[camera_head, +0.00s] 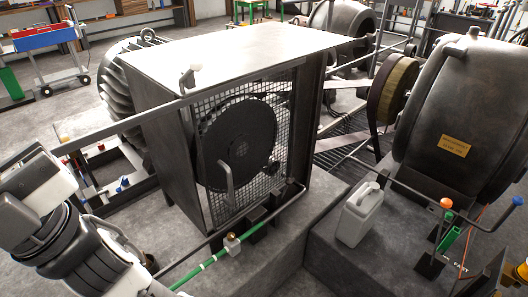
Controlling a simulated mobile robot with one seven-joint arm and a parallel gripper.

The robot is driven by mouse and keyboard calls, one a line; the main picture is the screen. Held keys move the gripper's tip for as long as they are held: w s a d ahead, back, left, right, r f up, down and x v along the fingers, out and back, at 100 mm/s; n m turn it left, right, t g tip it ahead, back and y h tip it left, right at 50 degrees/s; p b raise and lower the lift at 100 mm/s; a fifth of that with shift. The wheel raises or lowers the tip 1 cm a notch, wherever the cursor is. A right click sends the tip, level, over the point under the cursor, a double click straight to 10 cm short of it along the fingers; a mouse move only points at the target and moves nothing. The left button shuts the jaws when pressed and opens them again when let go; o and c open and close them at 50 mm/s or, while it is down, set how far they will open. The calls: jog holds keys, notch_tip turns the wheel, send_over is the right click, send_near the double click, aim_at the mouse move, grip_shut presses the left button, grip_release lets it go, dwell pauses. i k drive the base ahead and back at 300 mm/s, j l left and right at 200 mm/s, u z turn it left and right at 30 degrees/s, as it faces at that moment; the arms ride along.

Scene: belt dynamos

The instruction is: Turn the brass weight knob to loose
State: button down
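A small brass piece, which looks like the brass weight knob (232,243), sits on a low bar in front of the mesh guard. The bar has a green stretch (200,267) to the left of the brass piece. The knob's setting and any markings are too small to read. My white and black arm fills the lower left, to the left of the bar. No gripper fingers can be made out in this view.
A caged black wheel (238,143) stands behind the bar under a grey metal cover (235,52). A white jug (360,214) sits on the right plinth. Levers with an orange knob (446,203) and a blue knob (517,200) stand farther right. A long rail crosses left of the guard.

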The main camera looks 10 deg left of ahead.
aim_at(230, 236)
jog(key=u, duration=0.45)
jog(key=k+j+z, duration=0.1)
jog(key=j+z, duration=0.2)
jog(key=k+j+z, duration=0.15)
jog(key=j+z, duration=0.15)
jog(key=j, duration=0.2)
jog(key=k+j+z, duration=0.3)
jog(key=i+j+z, duration=0.1)
jog(key=i, duration=0.4)
jog(key=j, duration=0.1)
